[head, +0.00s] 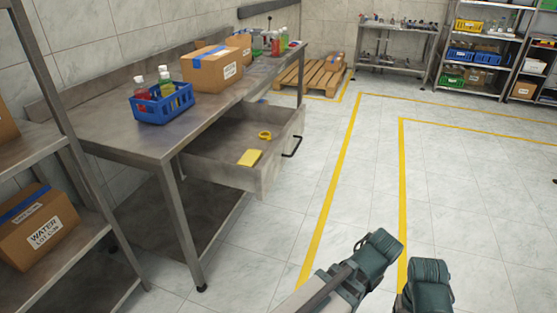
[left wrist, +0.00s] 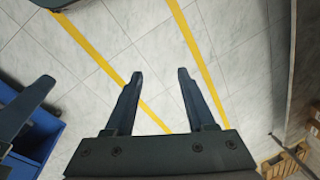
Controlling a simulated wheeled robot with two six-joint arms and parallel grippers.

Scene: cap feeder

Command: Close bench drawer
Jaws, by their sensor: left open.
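The bench drawer (head: 225,165) is pulled out from under the grey metal bench (head: 110,125) in the head view. Its black handle (head: 292,147) is on the front panel, facing the open floor. A yellow tape roll (head: 265,135) and a yellow pad (head: 249,158) lie inside it. My left gripper (left wrist: 160,75) is open and empty over the tiled floor in the left wrist view. Neither gripper's fingers show in the head view, only my arm parts at the bottom, apart from the drawer. A dark finger-like part at the left wrist view's left edge seems to be my right gripper; its opening is unclear.
A blue crate (head: 150,110) with bottles and a cardboard box (head: 212,70) stand on the bench. A metal rack (head: 60,235) is at the left, a wooden pallet (head: 305,74) beyond the bench. The yellow-lined floor right of the drawer is clear.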

